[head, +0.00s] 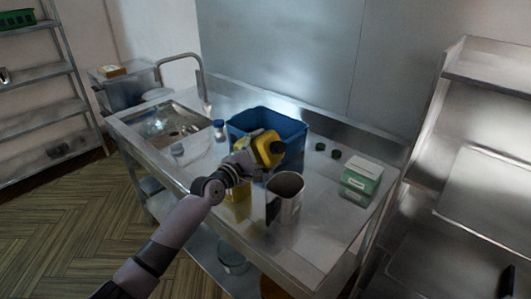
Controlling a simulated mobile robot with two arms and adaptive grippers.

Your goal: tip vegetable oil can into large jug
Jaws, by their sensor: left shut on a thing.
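My left gripper (250,157) is shut on a yellow can (271,148), which I take to be the vegetable oil can. It holds the can above the table, and the can looks tilted, with a dark patch on the side facing me. The large jug (284,197), a steel vessel with an open top, stands upright on the table just below and slightly right of the can. The can is apart from the jug, and I see no stream of oil. My right gripper is not in view.
A blue crate (292,124) stands behind the can. Another yellow thing (238,193) stands on the table, partly hidden by my arm. A green and white box (361,179) is at right, with dark green lids (336,154) behind. A sink (165,122) is at left.

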